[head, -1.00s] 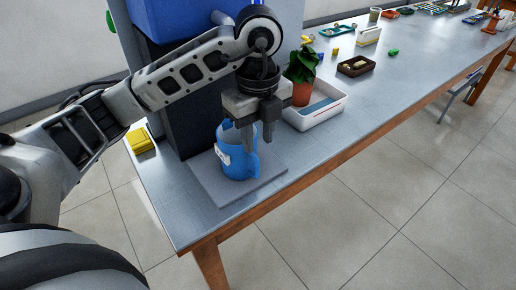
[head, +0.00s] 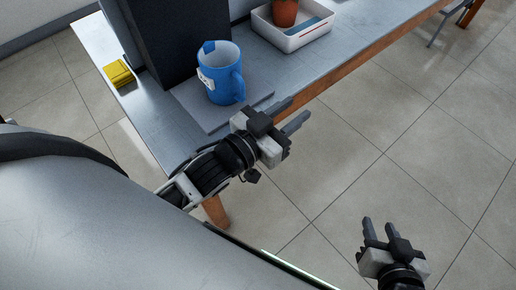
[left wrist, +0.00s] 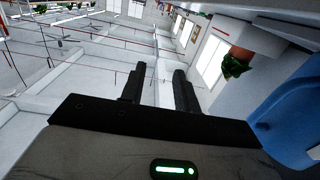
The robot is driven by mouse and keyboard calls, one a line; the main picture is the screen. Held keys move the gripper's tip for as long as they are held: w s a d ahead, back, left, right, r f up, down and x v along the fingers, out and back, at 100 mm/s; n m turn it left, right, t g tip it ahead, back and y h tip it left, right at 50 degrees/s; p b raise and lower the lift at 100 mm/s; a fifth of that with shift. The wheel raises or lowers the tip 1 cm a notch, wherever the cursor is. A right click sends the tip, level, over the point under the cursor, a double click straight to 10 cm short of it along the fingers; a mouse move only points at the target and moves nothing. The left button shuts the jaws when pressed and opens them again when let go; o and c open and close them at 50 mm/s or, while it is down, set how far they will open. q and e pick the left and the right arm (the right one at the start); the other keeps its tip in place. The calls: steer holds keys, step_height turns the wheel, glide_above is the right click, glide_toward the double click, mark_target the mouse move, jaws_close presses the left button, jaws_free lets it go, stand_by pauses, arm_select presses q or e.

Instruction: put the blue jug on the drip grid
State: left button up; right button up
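The blue jug (head: 221,75) stands upright on a flat grey slab (head: 207,118), which appears to be the drip grid, at the foot of a dark appliance. The jug's handle faces right, and a white label shows on its left side. My left gripper (head: 295,112) is open and empty, to the right of and in front of the jug, apart from it, near the table's front edge. In the left wrist view its fingers (left wrist: 156,88) are spread with nothing between them, and part of the jug (left wrist: 290,115) shows at the right edge. My right gripper (head: 379,226) is open and empty over the floor.
The dark appliance (head: 165,40) rises behind the slab. A yellow block (head: 118,73) lies to its left. A white tray (head: 292,38) with a potted plant (head: 285,12) stands to the right of the jug. The floor in front of the table is clear.

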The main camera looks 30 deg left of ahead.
arm_select(q)
steer(key=s+a+f+n+g+y, duration=0.1)
steer(key=s+a+f+g+y, duration=0.1)
steer(key=s+f+g, duration=0.4)
steer(key=s+f, duration=0.3)
steer(key=f, duration=0.3)
steer(key=shift+f+n+y, duration=0.15)
steer(key=shift+n+y, duration=0.15)
